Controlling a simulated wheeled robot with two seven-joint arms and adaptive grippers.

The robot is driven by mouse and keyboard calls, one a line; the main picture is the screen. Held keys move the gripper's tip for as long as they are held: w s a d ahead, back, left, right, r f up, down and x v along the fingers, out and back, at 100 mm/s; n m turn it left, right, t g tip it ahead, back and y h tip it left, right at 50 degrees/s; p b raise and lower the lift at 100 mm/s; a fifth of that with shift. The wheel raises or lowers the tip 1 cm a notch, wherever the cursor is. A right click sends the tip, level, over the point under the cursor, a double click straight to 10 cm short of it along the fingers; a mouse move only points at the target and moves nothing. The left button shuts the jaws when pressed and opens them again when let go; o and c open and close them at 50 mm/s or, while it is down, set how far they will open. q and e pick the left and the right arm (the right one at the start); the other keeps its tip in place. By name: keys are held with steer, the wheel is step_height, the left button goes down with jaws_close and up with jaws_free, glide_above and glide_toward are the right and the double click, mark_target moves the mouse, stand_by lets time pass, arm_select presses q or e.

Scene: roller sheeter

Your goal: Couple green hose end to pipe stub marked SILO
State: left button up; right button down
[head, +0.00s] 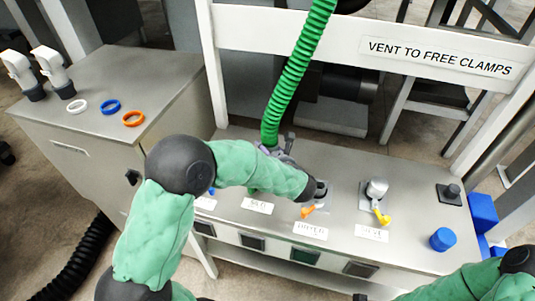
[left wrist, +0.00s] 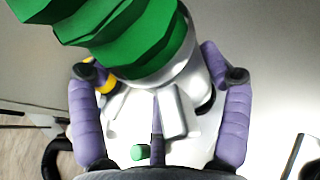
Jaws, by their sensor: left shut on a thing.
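The green hose (head: 297,72) hangs from above and runs down to my left gripper (head: 278,148). In the left wrist view the hose (left wrist: 130,35) ends in a silver-grey collar (left wrist: 182,75). The purple fingers of my left gripper (left wrist: 160,100) stand on both sides of this end and are shut on it. The end is above the bench behind a blurred label (head: 258,206); my left arm hides the stub there. I cannot tell whether hose end and stub touch. My right forearm shows at the lower right; its gripper is out of view.
Other stubs carry an orange lever (head: 308,210) and a yellow lever (head: 382,217). White, blue and orange rings (head: 133,118) lie on the left cabinet (head: 150,75). A white frame with a vent sign (head: 440,56) stands behind.

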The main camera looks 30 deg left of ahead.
arm_select(q)
steer(key=shift+f+b, duration=1.15)
steer(key=shift+f, duration=0.35)
stand_by(0.8)
steer(key=o, duration=1.6)
steer(key=shift+f, duration=0.1)
steer(key=v, duration=1.2)
